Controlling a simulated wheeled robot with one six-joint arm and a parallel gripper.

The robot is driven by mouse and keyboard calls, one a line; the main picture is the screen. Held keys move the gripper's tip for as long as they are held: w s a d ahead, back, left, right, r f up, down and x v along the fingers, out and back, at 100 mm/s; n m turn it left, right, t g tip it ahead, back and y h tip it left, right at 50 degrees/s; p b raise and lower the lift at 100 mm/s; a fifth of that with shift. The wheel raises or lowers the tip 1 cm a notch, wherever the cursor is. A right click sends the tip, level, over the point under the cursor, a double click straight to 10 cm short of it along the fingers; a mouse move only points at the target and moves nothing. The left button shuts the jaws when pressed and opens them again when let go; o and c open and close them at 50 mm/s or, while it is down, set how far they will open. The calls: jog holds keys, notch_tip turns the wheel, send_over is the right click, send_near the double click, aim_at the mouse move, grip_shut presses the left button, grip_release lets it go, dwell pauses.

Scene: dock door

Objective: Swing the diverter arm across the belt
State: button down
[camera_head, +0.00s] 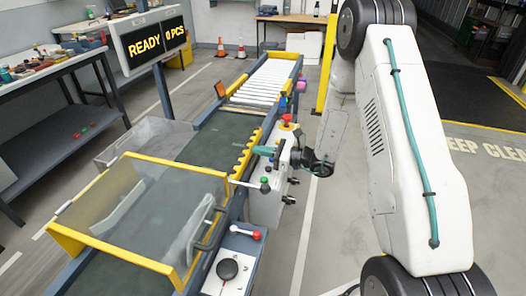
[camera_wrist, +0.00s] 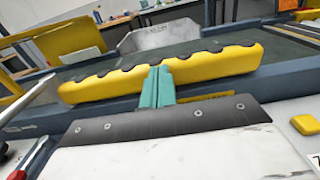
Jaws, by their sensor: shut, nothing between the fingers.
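The diverter arm (camera_head: 243,160) is a yellow bar with a scalloped dark edge. It lies lengthwise along the right side of the dark belt (camera_head: 207,140), not across it. In the wrist view the diverter arm (camera_wrist: 215,66) spans the middle of the picture, its scalloped edge toward the belt. My gripper (camera_head: 261,150) has teal fingers and is shut and empty. In the wrist view my gripper (camera_wrist: 156,75) has its fingertips at the near side of the bar, around its middle. I cannot tell whether they touch it. The fingers hide a small part of the bar.
A clear guard with a yellow frame (camera_head: 190,166) covers the near belt. A control box with a red button (camera_head: 288,120) stands right of the belt, and a red-knobbed lever (camera_head: 256,234) is nearer. White rollers (camera_head: 268,82) lie beyond.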

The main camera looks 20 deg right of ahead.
jog(key=w+a+n+g+y, duration=0.1)
jog(key=w+a+n+g, duration=0.1)
jog(key=g, duration=0.1)
jog(key=w+a+n+g+y, duration=0.1)
jog(key=w+a+n+g, duration=0.1)
jog(key=a+g, duration=0.1)
jog(key=shift+w+y, duration=0.1)
jog(key=shift+y, duration=0.3)
jog(key=v, duration=1.4)
